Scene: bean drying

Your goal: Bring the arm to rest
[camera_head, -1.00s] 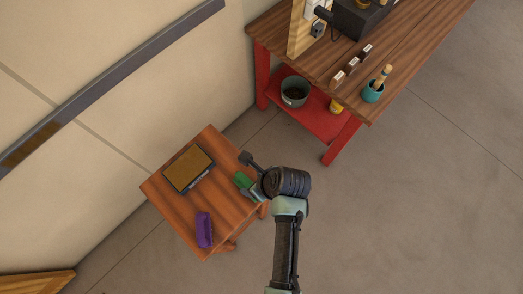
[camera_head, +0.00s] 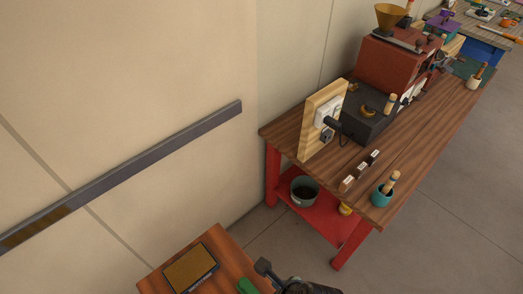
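My arm shows only as a dark piece of its end (camera_head: 300,286) at the bottom edge, over the right side of a small wooden table. The fingertips cannot be made out, so I cannot tell whether the gripper is open or shut. The small table (camera_head: 222,243) is cut off by the bottom edge. On it lie a dark-framed tray (camera_head: 190,269) with a brown surface and part of a green thing (camera_head: 247,286) beside my arm's end.
A long wooden workbench (camera_head: 290,133) with red legs stands along the wall at right. It carries a black box (camera_head: 368,115), a red machine (camera_head: 390,66) and a teal cup (camera_head: 381,196). A grey pot (camera_head: 304,190) sits on its lower shelf. Floor (camera_head: 440,240) at right is clear.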

